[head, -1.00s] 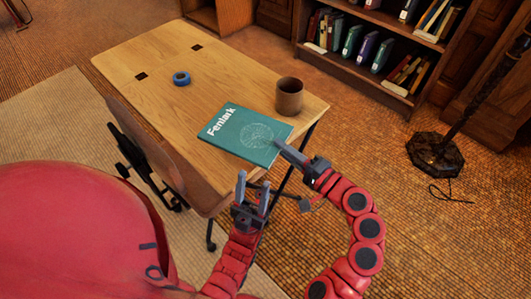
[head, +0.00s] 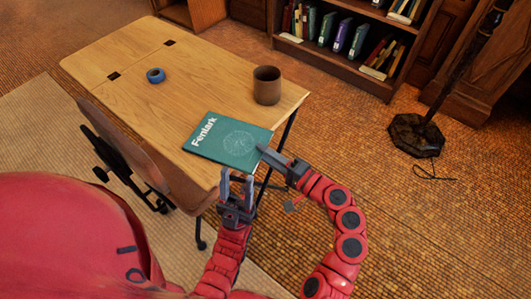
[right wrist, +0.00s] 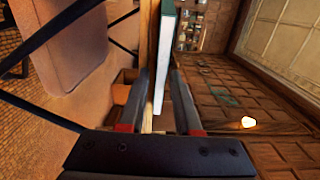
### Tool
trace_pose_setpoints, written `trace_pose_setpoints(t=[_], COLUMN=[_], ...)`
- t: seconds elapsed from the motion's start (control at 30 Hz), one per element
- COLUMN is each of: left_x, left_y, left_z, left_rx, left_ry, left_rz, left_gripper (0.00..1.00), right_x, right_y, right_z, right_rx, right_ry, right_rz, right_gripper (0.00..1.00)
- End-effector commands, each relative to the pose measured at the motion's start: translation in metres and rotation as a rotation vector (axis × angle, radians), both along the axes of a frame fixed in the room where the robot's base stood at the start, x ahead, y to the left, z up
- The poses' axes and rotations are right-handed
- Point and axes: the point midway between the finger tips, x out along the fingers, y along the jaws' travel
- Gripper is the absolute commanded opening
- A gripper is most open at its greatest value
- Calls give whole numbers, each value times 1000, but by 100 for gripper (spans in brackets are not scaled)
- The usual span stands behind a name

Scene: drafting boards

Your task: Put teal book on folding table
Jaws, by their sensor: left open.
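The teal book (head: 228,142), with white "Fenlark" lettering, is flat over the near right corner of the wooden folding table (head: 215,75). One corner reaches past the table edge. I cannot tell whether it rests fully on the top. My right gripper (head: 263,151) has its fingers on either side of the book's near right edge and appears shut on it. In the right wrist view the book's pale page edge (right wrist: 160,88) lies between the fingers (right wrist: 160,95). My left gripper (head: 237,180) is open and empty, just below the book at the table's near side.
A brown cup (head: 267,85) stands on the table beyond the book, and a blue ring-shaped roll (head: 155,75) lies farther left. A chair (head: 140,150) is against the near left side. A bookcase (head: 345,45) and a dark lamp base (head: 415,135) stand beyond the table.

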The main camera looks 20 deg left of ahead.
Motion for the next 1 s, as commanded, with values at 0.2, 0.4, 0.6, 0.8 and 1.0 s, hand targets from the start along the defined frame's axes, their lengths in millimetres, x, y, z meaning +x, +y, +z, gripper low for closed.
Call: trace_pose_setpoints(t=[0.2, 0.4, 0.6, 0.8, 1.0], left_x=[0, 0, 0, 0, 0], left_y=[0, 0, 0, 0, 0], left_z=[0, 6, 3, 2, 2], left_rx=[0, 0, 0, 0, 0], left_ry=[0, 0, 0, 0, 0], left_rz=[0, 0, 0, 0, 0], left_gripper=[50, 50, 50, 50, 50], right_x=[0, 0, -11, -27, -37], right_y=[0, 0, -34, -78, -106], right_z=[0, 6, 2, 1, 3], right_rx=[0, -1, 0, 0, 0], right_ry=[0, 0, 5, 5, 1], right_rz=[1, 1, -7, -6, -6], right_gripper=[44, 44, 44, 44, 44])
